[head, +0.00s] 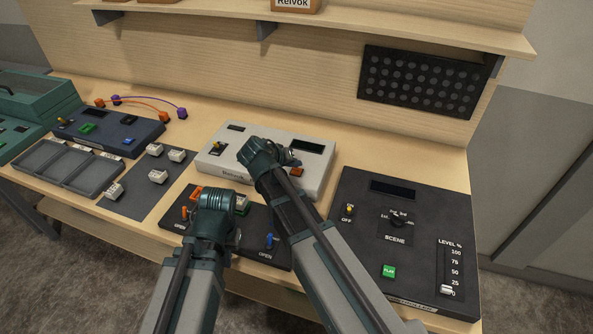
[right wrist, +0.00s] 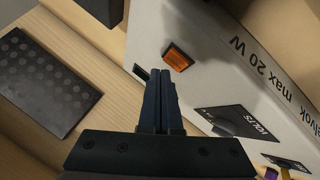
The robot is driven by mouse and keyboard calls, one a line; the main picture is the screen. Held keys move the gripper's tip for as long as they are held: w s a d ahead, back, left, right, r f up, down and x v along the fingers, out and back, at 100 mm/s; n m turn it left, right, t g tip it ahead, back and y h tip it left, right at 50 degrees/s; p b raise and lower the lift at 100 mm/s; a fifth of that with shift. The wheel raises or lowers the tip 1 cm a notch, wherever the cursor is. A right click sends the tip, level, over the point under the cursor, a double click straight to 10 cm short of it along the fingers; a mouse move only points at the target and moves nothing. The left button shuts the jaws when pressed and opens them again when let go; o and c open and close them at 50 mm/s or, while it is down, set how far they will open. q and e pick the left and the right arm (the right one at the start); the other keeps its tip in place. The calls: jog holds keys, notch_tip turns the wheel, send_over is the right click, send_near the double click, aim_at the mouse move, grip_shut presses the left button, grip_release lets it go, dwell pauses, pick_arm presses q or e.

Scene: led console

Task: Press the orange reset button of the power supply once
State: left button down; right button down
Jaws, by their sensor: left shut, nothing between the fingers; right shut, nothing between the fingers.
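The power supply (head: 318,148) is a white box marked Relvok in the middle of the table. Its orange reset button (head: 297,172) sits on the top face, just right of my right gripper (head: 256,152) in the head view. In the right wrist view the orange button (right wrist: 177,58) lies a little beyond and right of the fingertips, with a visible gap. My right gripper (right wrist: 158,78) is shut and empty over the power supply and hides part of its top. My left gripper (head: 217,203) is shut and empty above a dark panel; its fingertips are hard to make out.
The dark panel (head: 262,250) with a blue lever is in front. A black scene console (head: 360,255) stands at right. Left are white blocks on a grey mat (head: 136,195), a grey tray (head: 60,172) and a blue box (head: 125,133). A shelf (head: 350,25) overhangs behind.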

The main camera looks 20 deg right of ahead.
aim_at(295, 173)
jog(key=shift+f, duration=0.2)
jog(key=shift+f+b, duration=0.25)
jog(key=shift+b, duration=0.2)
jog(key=shift+f+b, duration=0.4)
jog(key=shift+f, duration=0.05)
dwell(0.6)
jog(key=shift+r, duration=0.2)
jog(key=shift+r+p, duration=0.7)
jog(key=shift+p, duration=0.2)
notch_tip(295, 173, up, 5)
jog(key=p, duration=0.5)
jog(key=shift+r, duration=0.1)
